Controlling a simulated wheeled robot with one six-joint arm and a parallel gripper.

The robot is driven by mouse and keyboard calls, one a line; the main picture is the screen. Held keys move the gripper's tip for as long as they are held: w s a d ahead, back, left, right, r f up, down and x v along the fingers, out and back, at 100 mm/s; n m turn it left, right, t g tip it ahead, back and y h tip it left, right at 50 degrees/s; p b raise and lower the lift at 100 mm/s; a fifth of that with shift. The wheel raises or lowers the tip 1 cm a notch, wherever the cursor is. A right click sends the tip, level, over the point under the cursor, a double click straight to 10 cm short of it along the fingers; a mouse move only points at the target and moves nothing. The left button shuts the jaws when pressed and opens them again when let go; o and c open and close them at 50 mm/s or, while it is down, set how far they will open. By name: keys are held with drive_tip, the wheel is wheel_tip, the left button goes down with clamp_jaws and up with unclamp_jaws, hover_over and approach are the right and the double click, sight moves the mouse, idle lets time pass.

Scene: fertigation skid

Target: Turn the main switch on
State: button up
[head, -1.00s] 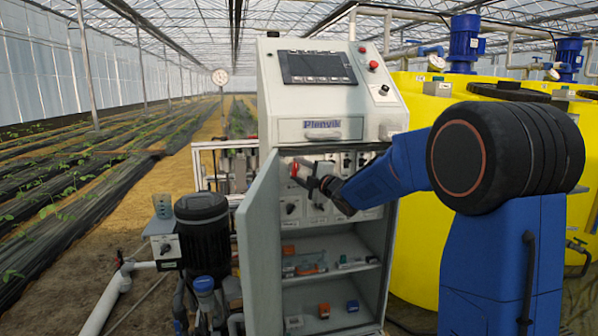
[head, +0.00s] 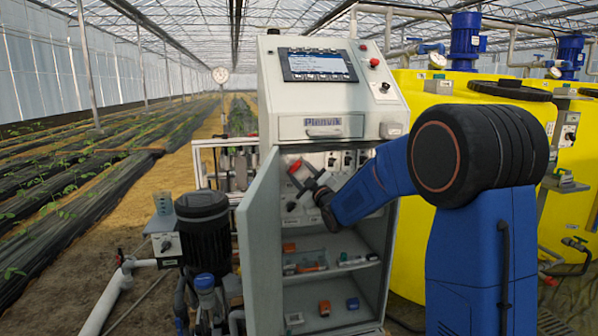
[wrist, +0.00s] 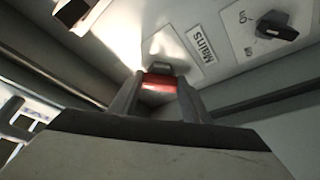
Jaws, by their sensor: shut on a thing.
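The main switch has a red handle (wrist: 158,83), beside a "Mains" label (wrist: 203,42) on the light panel inside the open cabinet. It also shows as a small red spot in the head view (head: 295,167), partly covered by my gripper. My gripper (head: 302,174) reaches into the cabinet, tilted, with its fingers on either side of the red handle. In the wrist view my gripper (wrist: 158,92) is shut on the handle. The screen (head: 318,64) on the cabinet's sloped top is lit.
The cabinet door (head: 259,245) stands open to the left of my gripper. A dark rotary knob (wrist: 277,26) sits near the Mains label. Shelves below hold small parts (head: 305,262). A black pump motor (head: 203,232) stands left, yellow tanks (head: 440,85) right.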

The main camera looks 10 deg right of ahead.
idle(0.4)
drive_tip(key=o, duration=1)
drive_tip(key=shift+o, duration=0.2)
drive_tip(key=v, duration=1.7)
drive_tip(key=shift+s, duration=0.2)
drive_tip(key=shift+f, duration=0.1)
drive_tip(key=shift+d, duration=0.1)
drive_tip(key=s+f+m+g+h, duration=0.2)
drive_tip(key=s+f+m+g, duration=0.2)
drive_tip(key=s, duration=0.9)
drive_tip(key=s+d+f+m+g+h, duration=0.1)
drive_tip(key=s+f+m+g, duration=0.3)
drive_tip(key=s, duration=1)
drive_tip(key=s+d+f+m+g+h, duration=0.1)
drive_tip(key=s+f+m+g, duration=0.3)
drive_tip(key=s, duration=1)
drive_tip(key=f+g+h, duration=0.1)
drive_tip(key=g, duration=0.2)
drive_tip(key=shift+f+m+g+h, duration=0.3)
drive_tip(key=shift+h, duration=0.1)
